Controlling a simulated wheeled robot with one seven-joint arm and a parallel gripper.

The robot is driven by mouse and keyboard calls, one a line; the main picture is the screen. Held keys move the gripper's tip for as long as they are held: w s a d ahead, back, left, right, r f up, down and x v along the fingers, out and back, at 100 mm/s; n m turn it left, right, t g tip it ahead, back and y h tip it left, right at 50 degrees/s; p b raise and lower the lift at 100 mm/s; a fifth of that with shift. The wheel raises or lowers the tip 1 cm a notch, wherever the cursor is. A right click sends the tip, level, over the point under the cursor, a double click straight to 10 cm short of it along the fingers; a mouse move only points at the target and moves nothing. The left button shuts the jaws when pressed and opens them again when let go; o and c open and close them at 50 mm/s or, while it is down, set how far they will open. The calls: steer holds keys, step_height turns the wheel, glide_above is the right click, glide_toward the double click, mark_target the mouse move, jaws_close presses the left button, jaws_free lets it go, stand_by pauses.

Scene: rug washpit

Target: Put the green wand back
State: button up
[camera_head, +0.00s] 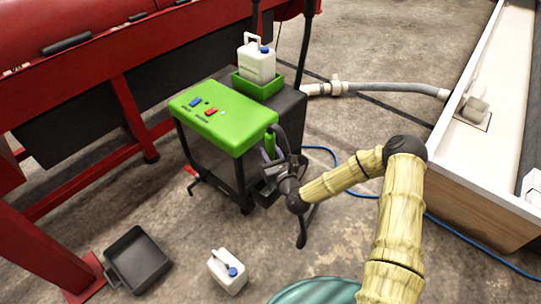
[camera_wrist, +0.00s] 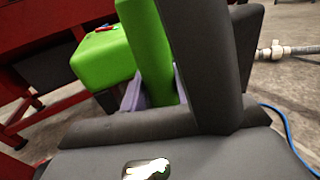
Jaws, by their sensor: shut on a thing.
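The green wand (camera_wrist: 150,45) stands nearly upright in the wrist view, between the purple-grey finger pads of my gripper (camera_wrist: 155,92). My gripper is shut on it. In the camera_head view a small green part of the wand (camera_head: 269,149) shows at my gripper (camera_head: 270,160), close beside the right side of the green-topped machine (camera_head: 222,122). A thick dark part (camera_wrist: 205,65) rises just right of the wand in the wrist view; I cannot tell whether it belongs to the wand. The wand's lower end and its resting place are hidden.
A white jug (camera_head: 257,62) sits in a green tray (camera_head: 246,87) on the machine. A black bin (camera_head: 139,262) and another white jug (camera_head: 228,270) stand on the floor. A blue hose (camera_head: 465,231) crosses the floor. A white-walled pit (camera_head: 478,60) is at right, a red frame (camera_head: 60,75) at left.

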steer(key=o, duration=1.1)
steer(key=shift+f, duration=0.1)
steer(key=shift+c, duration=0.2)
steer(key=p+v, duration=0.3)
steer(key=v, duration=0.9)
